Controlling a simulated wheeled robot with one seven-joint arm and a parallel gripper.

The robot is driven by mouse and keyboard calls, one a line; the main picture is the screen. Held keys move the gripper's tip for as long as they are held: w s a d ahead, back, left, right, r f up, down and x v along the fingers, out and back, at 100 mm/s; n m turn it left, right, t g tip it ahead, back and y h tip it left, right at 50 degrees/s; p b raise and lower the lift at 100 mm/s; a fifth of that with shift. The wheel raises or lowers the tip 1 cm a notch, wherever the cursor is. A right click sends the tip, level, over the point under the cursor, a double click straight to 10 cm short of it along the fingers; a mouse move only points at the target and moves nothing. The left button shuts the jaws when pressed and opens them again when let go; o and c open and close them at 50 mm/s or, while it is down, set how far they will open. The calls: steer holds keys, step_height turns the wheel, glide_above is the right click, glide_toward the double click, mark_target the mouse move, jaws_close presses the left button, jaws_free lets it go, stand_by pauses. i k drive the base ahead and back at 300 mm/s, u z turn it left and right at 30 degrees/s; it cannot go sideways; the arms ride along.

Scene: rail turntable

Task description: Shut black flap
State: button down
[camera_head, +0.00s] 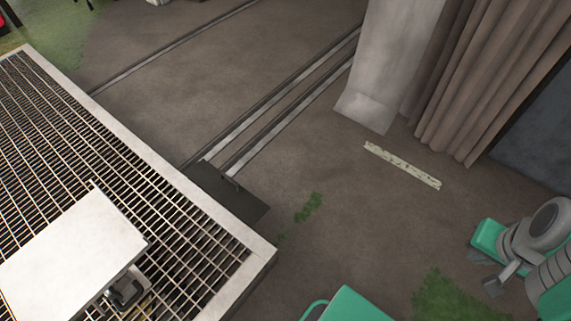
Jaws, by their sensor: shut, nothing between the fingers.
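A dark, nearly black flat plate (240,202) lies at the near end of the rails, beside the grated platform's pale edge. It is the only flap-like black thing I see, but I cannot tell for sure that it is the black flap. Its left part meets the platform edge, and a small dark upright piece stands at its rail side. No hinge can be made out. Green and grey parts of my arm (549,222) are at the lower right, well apart from the plate. I cannot make out my gripper's fingers.
A metal-grated platform (258,250) fills the left. A white panel (75,252) with a dark mechanism (125,292) sits on it. Rails (285,100) run up and right. A brown curtain (478,75) and grey slab (385,70) stand upper right.

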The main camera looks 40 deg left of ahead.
mark_target(244, 205)
steer(key=i, duration=1.1)
steer(key=u, duration=3.55)
steer(key=i, duration=0.5)
steer(key=z, duration=0.05)
